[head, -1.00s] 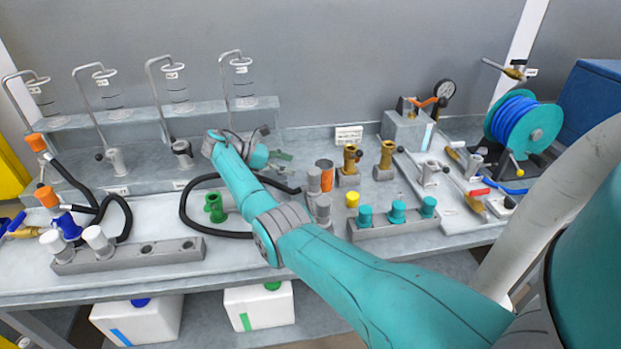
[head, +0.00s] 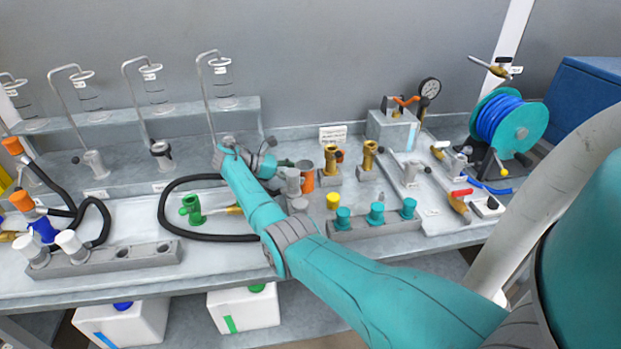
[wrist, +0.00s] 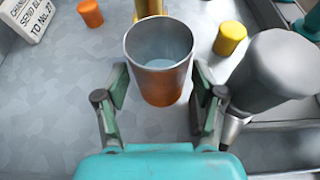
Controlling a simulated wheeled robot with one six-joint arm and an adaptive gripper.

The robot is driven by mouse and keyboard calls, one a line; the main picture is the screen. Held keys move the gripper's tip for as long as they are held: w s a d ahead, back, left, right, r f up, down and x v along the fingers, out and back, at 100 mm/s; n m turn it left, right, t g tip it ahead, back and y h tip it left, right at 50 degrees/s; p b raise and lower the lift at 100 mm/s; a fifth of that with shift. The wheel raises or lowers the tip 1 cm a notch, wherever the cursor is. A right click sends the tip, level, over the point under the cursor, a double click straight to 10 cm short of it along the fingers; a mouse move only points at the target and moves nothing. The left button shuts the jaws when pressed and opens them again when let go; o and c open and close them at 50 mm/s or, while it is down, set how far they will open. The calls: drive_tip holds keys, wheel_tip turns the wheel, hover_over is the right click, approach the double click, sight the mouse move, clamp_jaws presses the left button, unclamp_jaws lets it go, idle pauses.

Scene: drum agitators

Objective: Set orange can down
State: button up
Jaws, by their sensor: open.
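The orange can (wrist: 160,87) stands upright on the grey bench in the wrist view, open at the top with a grey inside. In the head view the can (head: 307,181) is at the middle of the bench, partly hidden by grey cylinders. My gripper (wrist: 160,92) is open, with one finger on each side of the can's near part. I see gaps between the fingers and the can's wall. In the head view my gripper (head: 289,164) is just left of and behind the can, partly hidden by its own wrist.
A large grey cylinder (wrist: 272,72) stands close to the right finger. A yellow cap (wrist: 230,38) and a brass fitting (wrist: 149,8) stand beyond the can. A small orange piece (wrist: 90,13) and a sign (wrist: 28,18) are at the far left. The bench left of the can is clear.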

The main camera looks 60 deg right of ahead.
drive_tip(key=shift+s+d+f, duration=0.25)
drive_tip(key=shift+s+d, duration=0.05)
drive_tip(key=shift+s, duration=0.1)
drive_tip(key=shift+c, duration=0.2)
drive_tip(key=c, duration=0.9)
drive_tip(key=shift+c, duration=0.2)
drive_tip(key=shift+r, duration=0.25)
